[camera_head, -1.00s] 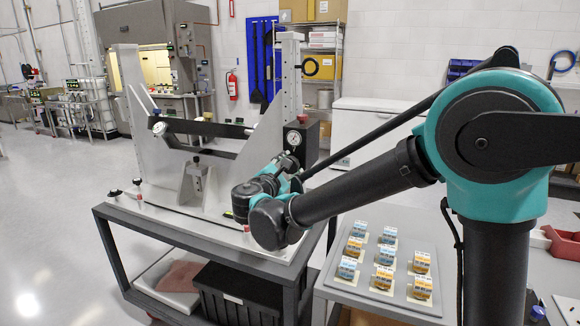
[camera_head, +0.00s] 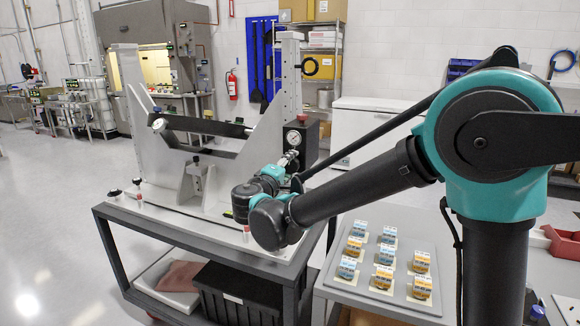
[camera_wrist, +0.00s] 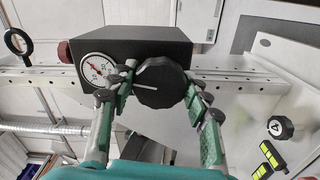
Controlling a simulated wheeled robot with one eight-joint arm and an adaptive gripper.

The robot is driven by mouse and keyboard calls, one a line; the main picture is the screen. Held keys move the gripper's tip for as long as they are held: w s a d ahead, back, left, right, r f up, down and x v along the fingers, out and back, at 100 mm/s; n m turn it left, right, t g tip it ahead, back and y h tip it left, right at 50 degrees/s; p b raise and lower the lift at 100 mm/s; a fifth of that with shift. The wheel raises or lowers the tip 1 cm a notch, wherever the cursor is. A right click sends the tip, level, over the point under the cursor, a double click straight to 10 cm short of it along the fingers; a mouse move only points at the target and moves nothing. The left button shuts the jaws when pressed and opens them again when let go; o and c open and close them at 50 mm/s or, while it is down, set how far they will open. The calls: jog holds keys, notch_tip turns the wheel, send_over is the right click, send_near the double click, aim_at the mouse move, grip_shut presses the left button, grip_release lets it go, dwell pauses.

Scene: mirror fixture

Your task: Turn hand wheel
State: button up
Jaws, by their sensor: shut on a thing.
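The hand wheel (camera_wrist: 160,90) is a black scalloped knob with a white line, on the front of a black box (camera_wrist: 128,48) with a round dial gauge (camera_wrist: 98,70). My gripper (camera_wrist: 160,73) has one green-padded finger at the wheel's left and one at its right, closed on its rim. The gauge (camera_head: 294,138) shows just above the gripper.
The mirror fixture (camera_head: 215,220) stands on a grey cart, with a second dial (camera_head: 159,125) at its left. A black numbered knob (camera_wrist: 280,127) lies right of my fingers in the wrist view. A tray (camera_head: 378,290) of several small blue and orange parts is at the right.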

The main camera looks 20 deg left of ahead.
jog(key=shift+f+m, duration=0.1)
jog(key=shift+m, duration=0.7)
jog(key=o, duration=1.2)
jog(key=shift+c, duration=0.2)
jog(key=shift+s, duration=0.1)
jog(key=s, duration=1.2)
jog(key=shift+a, duration=0.45)
jog(key=shift+w, duration=0.1)
